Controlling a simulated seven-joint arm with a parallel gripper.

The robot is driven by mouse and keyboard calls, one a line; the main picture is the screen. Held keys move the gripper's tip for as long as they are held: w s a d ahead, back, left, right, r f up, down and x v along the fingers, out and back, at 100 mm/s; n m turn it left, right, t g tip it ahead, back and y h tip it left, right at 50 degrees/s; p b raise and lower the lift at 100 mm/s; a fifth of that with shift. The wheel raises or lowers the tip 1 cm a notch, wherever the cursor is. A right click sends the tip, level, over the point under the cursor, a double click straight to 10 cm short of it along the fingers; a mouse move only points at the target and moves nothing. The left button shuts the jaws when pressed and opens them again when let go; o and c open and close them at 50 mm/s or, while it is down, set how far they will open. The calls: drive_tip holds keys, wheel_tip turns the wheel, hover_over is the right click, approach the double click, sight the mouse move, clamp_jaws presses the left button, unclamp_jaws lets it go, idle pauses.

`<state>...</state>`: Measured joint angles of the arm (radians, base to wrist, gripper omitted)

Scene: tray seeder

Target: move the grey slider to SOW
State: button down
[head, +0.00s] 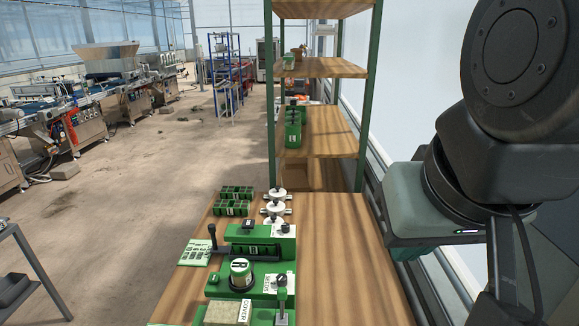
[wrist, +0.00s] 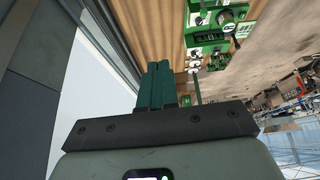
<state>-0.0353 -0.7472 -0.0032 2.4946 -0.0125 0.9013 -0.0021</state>
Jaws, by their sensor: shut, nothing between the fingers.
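The green tray seeder (head: 262,238) stands on the wooden table, with a dark grey bar (head: 250,252) across its middle and a black-knobbed post at the bar's left end. I cannot tell for sure which part is the grey slider, and no SOW mark is readable. The seeder also shows in the wrist view (wrist: 204,50), upside down near the top. My gripper (wrist: 160,68) has its teal fingers together, with nothing between them. It is at the table's right side, well apart from the seeder. In the head view its fingers are mostly hidden behind my wrist.
Green seed trays (head: 236,191) and white round fittings (head: 274,208) lie behind the seeder. A drum marked R (head: 240,272) and a box marked COVER (head: 228,312) are in front. A wooden shelf rack (head: 318,68) rises behind the table. The table's right part is clear.

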idle(0.4)
drive_tip(key=c, duration=1.7)
unclamp_jaws()
drive_tip(key=o, duration=0.8)
drive_tip(key=shift+n, duration=0.6)
drive_tip(key=w, duration=0.2)
drive_tip(key=w+a+r, duration=0.1)
drive_tip(key=w, duration=0.1)
drive_tip(key=w+a+r, duration=0.1)
drive_tip(key=w, duration=0.1)
drive_tip(key=shift+w+r, duration=0.15)
drive_tip(key=shift+r, duration=0.05)
drive_tip(key=shift+c, duration=0.2)
drive_tip(key=n+g+y, duration=0.2)
drive_tip(key=n+y, duration=0.1)
drive_tip(key=n, duration=0.4)
hover_over(211, 225)
drive_tip(key=s+d, duration=0.3)
wheel_tip(211, 225, down, 27)
drive_tip(key=x, duration=1)
drive_tip(key=shift+s+f, duration=0.15)
drive_tip(key=shift+s, duration=0.1)
